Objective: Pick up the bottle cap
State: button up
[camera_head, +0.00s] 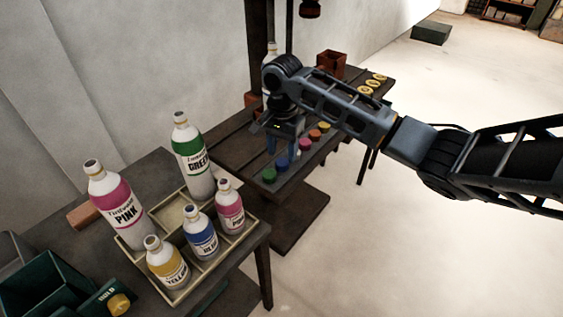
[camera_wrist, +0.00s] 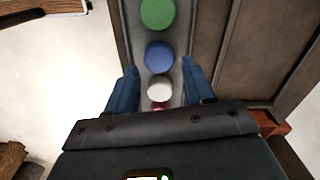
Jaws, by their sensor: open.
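A row of coloured bottle caps lies on a narrow grey strip along the table edge. In the wrist view there are a green cap (camera_wrist: 158,13), a blue cap (camera_wrist: 160,56), a white cap (camera_wrist: 160,88) and part of a pink cap (camera_wrist: 160,106), cut off by my gripper body. In the head view the green cap (camera_head: 268,175), blue cap (camera_head: 282,163), pink cap (camera_head: 305,144), orange cap (camera_head: 315,134) and yellow cap (camera_head: 324,126) show. My gripper (camera_wrist: 159,68) is open and empty, with its blue fingers on either side of the strip around the blue and white caps.
A reddish box (camera_head: 331,65) and yellow rings (camera_head: 375,82) are at the table's far end. Open floor lies right.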

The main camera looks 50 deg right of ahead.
aim_at(282, 164)
jog(key=shift+f, duration=1.45)
jog(key=shift+c, duration=0.2)
jog(key=c, duration=0.7)
